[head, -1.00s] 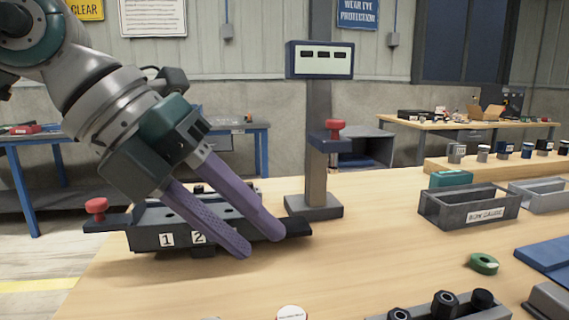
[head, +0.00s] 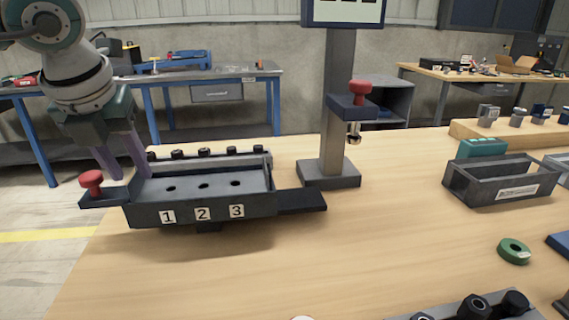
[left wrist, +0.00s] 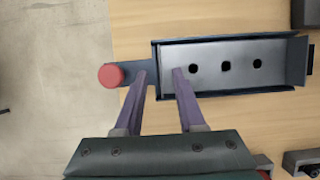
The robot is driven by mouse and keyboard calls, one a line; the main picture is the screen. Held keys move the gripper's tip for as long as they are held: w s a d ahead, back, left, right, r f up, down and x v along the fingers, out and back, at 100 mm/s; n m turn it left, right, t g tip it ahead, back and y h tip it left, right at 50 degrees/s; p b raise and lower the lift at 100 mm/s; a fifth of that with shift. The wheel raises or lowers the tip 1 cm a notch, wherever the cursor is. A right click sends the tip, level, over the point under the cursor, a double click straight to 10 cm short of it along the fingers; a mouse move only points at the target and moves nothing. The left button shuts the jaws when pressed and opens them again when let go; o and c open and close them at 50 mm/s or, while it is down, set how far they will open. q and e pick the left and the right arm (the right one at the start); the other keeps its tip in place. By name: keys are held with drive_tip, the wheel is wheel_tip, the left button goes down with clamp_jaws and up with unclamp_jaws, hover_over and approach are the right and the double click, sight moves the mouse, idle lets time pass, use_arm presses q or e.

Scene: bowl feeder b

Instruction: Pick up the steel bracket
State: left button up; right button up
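A grey metal piece with three holes, which looks like the steel bracket (head: 220,187), lies in the dark fixture (head: 150,214) marked 1, 2 and 3. It also shows in the left wrist view (left wrist: 241,68). My left gripper (head: 125,172) points down at the fixture's left end, its tips partly hidden there. In the left wrist view my left gripper (left wrist: 159,73) is open and empty. One finger is over the arm with the red knob (left wrist: 111,75), the other over the bracket's left end. I cannot tell whether they touch. My right gripper is not in view.
A post (head: 338,110) with a screen and a red knob (head: 360,87) stands right of the fixture. Several black pegs (head: 204,152) line its back. A grey bin (head: 500,184) and a green ring (head: 514,251) are at the right. Bare table lies in front of the fixture.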

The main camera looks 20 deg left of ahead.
use_arm(q)
drive_tip(key=shift+x, duration=0.95)
drive_tip(key=shift+c, duration=0.4)
clamp_jaws()
drive_tip(key=shift+w+r, duration=0.1)
